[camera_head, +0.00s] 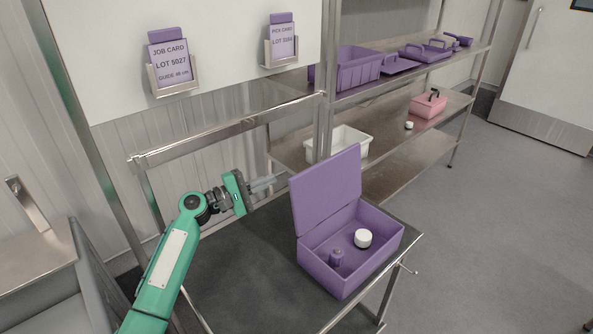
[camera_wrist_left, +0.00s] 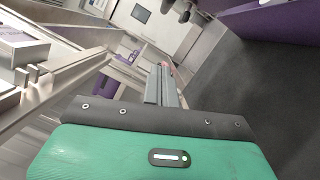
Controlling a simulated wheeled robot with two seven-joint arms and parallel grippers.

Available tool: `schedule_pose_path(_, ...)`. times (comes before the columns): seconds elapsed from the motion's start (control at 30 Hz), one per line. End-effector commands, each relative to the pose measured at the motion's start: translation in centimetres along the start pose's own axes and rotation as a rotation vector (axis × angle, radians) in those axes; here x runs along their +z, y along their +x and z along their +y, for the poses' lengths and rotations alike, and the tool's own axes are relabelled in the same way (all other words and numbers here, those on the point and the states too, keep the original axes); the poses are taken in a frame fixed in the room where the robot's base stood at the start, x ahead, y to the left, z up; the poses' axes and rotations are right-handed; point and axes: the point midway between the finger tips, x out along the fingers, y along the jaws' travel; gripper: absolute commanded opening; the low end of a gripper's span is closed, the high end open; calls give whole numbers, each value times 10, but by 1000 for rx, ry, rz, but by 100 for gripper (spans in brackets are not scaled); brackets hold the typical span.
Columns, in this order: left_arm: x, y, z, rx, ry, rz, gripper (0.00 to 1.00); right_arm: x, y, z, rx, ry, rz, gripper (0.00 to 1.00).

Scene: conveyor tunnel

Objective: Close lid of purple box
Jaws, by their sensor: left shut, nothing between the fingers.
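The purple box (camera_head: 355,262) stands on the dark table top with its lid (camera_head: 328,190) raised, leaning back a little from upright. Inside it are a white round jar (camera_head: 363,238) and a small purple bottle-like item (camera_head: 336,257). My left gripper (camera_head: 274,182) is shut and empty, behind and to the left of the raised lid. Its fingertips are near the lid's left edge; I cannot tell whether they touch. In the left wrist view the shut fingers (camera_wrist_left: 166,86) point away, with a purple surface (camera_wrist_left: 282,18) at the upper right. My right gripper is not in view.
The dark table top (camera_head: 245,265) is clear left of the box. A metal rack (camera_head: 330,115) behind holds purple bins (camera_head: 352,70), a white tray (camera_head: 345,145) and a pink case (camera_head: 428,105). Card holders (camera_head: 175,75) hang on the panel above.

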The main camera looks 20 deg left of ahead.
Motion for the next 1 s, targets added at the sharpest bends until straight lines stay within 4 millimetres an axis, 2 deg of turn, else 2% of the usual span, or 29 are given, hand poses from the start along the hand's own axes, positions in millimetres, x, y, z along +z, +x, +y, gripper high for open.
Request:
schedule_pose_path(0.1,3,20,4,1,-2,-4,0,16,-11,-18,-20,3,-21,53)
schedule_pose_path(0.2,3,42,5,2,-4,-3,0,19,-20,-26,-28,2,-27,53)
schedule_pose_path(0.47,5,97,5,2,-3,-3,0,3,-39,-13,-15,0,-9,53)
schedule_pose_path(0.7,32,100,3,0,-1,-2,0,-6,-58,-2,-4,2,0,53)
schedule_pose_path(1.0,40,102,0,2,-1,-2,0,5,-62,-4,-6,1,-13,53)
